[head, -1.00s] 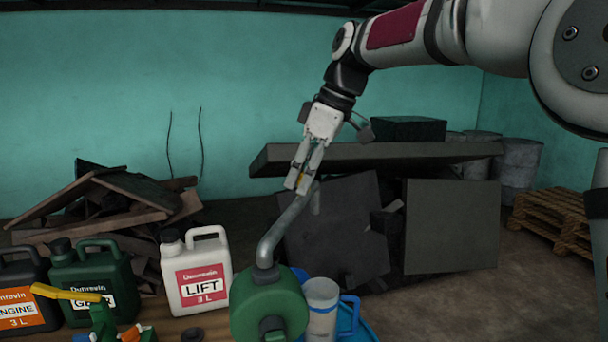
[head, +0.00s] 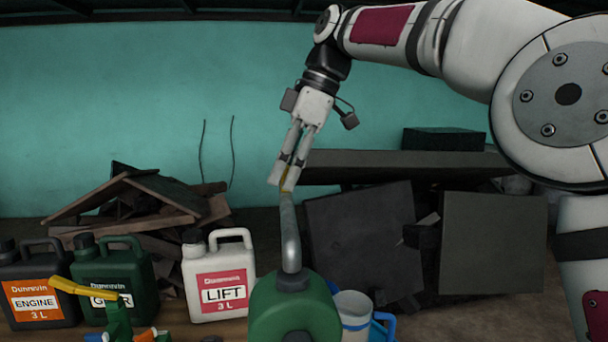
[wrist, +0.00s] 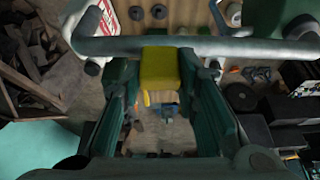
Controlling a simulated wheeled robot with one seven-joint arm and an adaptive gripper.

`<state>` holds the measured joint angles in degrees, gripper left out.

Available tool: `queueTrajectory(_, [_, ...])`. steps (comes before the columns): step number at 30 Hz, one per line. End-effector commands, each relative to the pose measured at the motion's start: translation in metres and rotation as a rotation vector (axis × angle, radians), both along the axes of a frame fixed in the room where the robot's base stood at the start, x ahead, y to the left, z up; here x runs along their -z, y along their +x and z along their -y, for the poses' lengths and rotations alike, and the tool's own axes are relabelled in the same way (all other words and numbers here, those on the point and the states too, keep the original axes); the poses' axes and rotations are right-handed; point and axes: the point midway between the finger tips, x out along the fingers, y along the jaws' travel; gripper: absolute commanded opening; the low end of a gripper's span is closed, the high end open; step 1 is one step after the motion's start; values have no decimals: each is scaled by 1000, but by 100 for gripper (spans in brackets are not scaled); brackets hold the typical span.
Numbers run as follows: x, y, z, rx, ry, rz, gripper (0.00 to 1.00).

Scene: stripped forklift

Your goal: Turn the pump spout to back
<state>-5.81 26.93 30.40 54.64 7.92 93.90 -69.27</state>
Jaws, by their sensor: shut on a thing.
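The pump spout (head: 291,240) is a grey bent pipe on top of the green pump body (head: 290,312). From its base it rises away from me, nearly straight up the picture, toward the back wall. My gripper (head: 282,183) reaches down from above and is shut at the spout's far end, where a bit of yellow shows between the fingers. In the wrist view, the spout (wrist: 110,46) crosses the top of the picture, and a yellow block (wrist: 159,66) sits between the fingers. The exact contact on the pipe is partly hidden.
White LIFT (head: 219,276), green (head: 112,278) and black ENGINE (head: 35,287) jugs stand left of the pump. A clear jug with a blue handle (head: 355,315) is close on its right. A yellow-handled tool (head: 84,291) is at front left. Dark panels (head: 360,242) stand behind.

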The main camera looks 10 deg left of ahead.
Motion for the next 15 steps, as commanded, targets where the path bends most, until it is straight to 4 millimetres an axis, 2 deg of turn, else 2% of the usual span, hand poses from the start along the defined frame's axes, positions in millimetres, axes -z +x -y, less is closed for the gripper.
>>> queueTrajectory(6, [0,-2,-11,-59,1,3,0])
queueTrajectory(15, [-1,-4,-14,-75,2,2,0])
